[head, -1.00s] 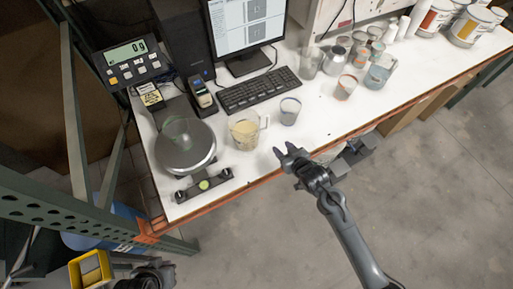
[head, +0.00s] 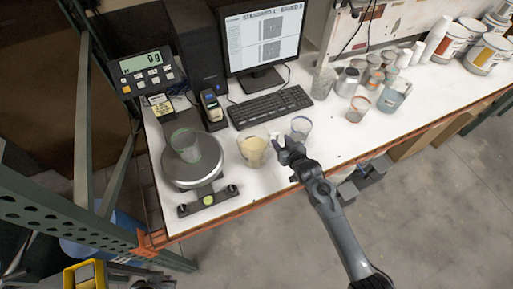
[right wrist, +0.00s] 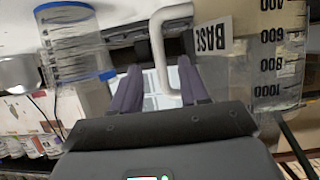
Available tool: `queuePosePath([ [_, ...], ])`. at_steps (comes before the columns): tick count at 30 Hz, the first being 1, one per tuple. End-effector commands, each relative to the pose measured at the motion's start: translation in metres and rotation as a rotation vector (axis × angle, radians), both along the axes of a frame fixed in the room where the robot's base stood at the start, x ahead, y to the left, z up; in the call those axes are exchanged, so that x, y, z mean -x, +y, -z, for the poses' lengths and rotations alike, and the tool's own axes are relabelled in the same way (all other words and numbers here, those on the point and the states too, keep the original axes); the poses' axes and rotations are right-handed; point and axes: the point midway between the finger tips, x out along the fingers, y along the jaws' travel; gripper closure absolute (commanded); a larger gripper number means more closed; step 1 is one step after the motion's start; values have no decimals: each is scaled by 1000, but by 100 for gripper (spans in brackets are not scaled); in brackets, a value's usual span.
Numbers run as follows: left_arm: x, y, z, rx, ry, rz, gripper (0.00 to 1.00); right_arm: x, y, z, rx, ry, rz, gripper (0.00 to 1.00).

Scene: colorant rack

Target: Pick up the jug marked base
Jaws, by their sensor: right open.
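The jug marked base (head: 253,152) is a clear measuring jug with a cream content, standing upright on the white bench right of the scale. In the right wrist view its BASE label and volume marks show on the jug wall (right wrist: 278,62), and its pale handle (right wrist: 158,48) reaches down between my fingers. My right gripper (head: 282,143) is open at the handle side of the jug, its two dark fingers (right wrist: 158,88) apart with the handle in the gap. I cannot tell whether they touch it. I do not make out my left gripper.
A clear cup (head: 301,127) with a blue rim stands close behind my right gripper. The round scale (head: 205,172) carries a clear container (head: 186,145). A keyboard (head: 270,106) lies behind the jug. Several cups and jugs stand at right; the bench's front edge is near.

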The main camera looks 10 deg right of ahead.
Motion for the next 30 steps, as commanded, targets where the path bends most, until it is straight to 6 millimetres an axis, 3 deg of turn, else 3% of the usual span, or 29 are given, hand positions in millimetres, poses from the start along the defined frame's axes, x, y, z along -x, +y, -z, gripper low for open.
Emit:
queuePosePath([
  [9, 0, 1, 1, -3, 2, 0, 100, -29, 6, 13, 0, -1, -1, 55],
  [20, 0, -2, 1, 8, 2, -6, 100, -32, 7, 15, 0, -1, -1, 55],
  [28, 0, -3, 1, 11, 3, -8, 100, -32, 7, 15, 0, 0, 0, 97],
  [30, 0, -2, 1, 11, 3, -8, 100, -32, 7, 15, 0, 0, 0, 100],
])
